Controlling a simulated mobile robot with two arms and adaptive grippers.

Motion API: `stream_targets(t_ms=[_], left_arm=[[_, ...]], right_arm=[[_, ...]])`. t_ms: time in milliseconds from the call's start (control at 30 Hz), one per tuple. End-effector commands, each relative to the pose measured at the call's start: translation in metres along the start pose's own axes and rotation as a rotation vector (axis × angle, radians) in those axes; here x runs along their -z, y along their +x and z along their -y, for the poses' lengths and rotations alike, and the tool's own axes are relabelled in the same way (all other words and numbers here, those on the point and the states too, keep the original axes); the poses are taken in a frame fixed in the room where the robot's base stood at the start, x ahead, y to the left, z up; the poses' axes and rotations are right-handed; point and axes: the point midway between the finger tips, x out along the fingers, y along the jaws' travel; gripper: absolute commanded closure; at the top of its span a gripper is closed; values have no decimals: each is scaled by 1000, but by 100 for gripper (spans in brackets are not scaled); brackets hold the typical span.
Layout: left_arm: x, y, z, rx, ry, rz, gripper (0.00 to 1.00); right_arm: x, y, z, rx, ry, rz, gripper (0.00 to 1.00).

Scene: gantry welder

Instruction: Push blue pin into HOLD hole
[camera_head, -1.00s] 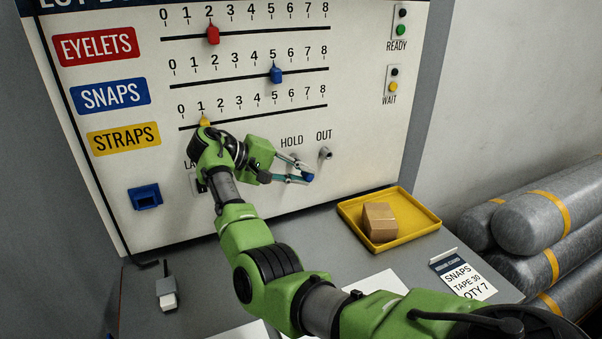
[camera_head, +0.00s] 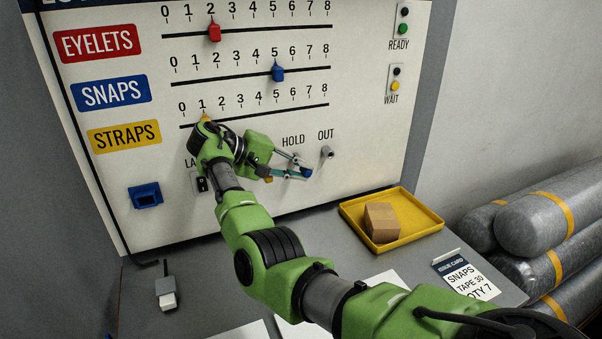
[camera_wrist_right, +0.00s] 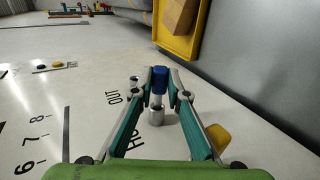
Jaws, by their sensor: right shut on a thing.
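My right gripper (camera_head: 298,169) is shut on the blue pin (camera_head: 306,172) just in front of the white board, below the HOLD label (camera_head: 293,141). In the right wrist view, the pin's blue head (camera_wrist_right: 159,78) sits between the fingertips, and its metal shaft points at the grey HOLD socket (camera_wrist_right: 156,115). I cannot tell whether the shaft tip is inside the socket. In the head view the fingers partly cover this socket. My left gripper is not in view.
The OUT socket (camera_head: 326,153) stands just right of HOLD. A black switch (camera_head: 201,184) is left of my gripper, and slider knobs are above. A yellow tray (camera_head: 425,231) with a cardboard box (camera_head: 381,222) rests on the grey shelf. A yellow knob (camera_wrist_right: 218,136) is near the right finger.

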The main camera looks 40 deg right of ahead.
Motion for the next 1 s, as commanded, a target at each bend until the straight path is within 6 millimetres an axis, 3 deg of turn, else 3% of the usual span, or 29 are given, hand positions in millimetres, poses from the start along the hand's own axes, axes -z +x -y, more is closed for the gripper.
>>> stream_targets(t_ms=[700, 733, 800, 1000], left_arm=[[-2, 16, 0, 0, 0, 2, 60], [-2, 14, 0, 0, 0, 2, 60], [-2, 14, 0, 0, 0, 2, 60], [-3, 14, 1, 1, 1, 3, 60]], right_arm=[[19, 0, 0, -1, 0, -1, 100], [19, -1, 0, -1, 0, -1, 78], [19, -1, 0, -1, 0, -1, 66], [18, 0, 1, 1, -3, 0, 66]])
